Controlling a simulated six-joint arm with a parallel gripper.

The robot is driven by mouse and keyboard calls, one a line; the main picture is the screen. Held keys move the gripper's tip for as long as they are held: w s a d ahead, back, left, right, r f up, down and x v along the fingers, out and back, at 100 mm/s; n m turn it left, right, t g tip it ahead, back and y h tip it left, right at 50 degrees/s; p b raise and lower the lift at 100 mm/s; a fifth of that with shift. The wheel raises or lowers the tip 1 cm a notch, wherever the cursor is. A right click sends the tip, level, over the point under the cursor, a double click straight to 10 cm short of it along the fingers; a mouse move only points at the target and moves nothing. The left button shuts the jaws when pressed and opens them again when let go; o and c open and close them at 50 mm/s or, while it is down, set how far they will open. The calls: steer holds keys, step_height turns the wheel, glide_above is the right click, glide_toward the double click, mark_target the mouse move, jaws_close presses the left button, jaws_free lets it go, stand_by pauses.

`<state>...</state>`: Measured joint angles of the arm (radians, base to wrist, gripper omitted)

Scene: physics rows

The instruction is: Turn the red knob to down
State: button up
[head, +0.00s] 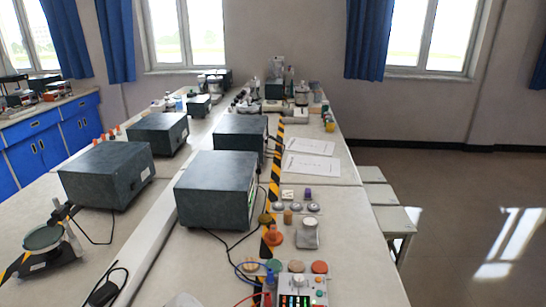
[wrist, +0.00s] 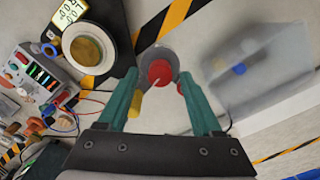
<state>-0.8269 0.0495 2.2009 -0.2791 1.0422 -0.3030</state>
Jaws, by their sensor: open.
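The red knob (wrist: 159,72) sits on a round grey base in the wrist view, near the upper middle. A small pale mark shows on its lower edge; I cannot tell its setting for certain. My gripper (wrist: 157,77) is open, with one green finger to each side of the knob. The knob shows between the fingertips, and I see no clear contact. I cannot make out this knob or my gripper in the head view.
A yellow piece (wrist: 134,104) shows beside the left finger. A clear box (wrist: 255,80) stands to the right. A scale with a round pan (wrist: 88,46) and a control panel (wrist: 42,75) with wires lie left. In the head view, dark instrument boxes (head: 215,190) crowd the bench.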

steer(key=shift+f, duration=0.2)
jaws_close()
steer(key=shift+m, duration=0.3)
steer(key=m, duration=0.5)
steer(key=shift+w, duration=0.1)
steer(key=m, duration=0.6)
steer(key=shift+d, duration=0.1)
steer(key=m, duration=1.1)
steer(key=shift+m, duration=0.3)
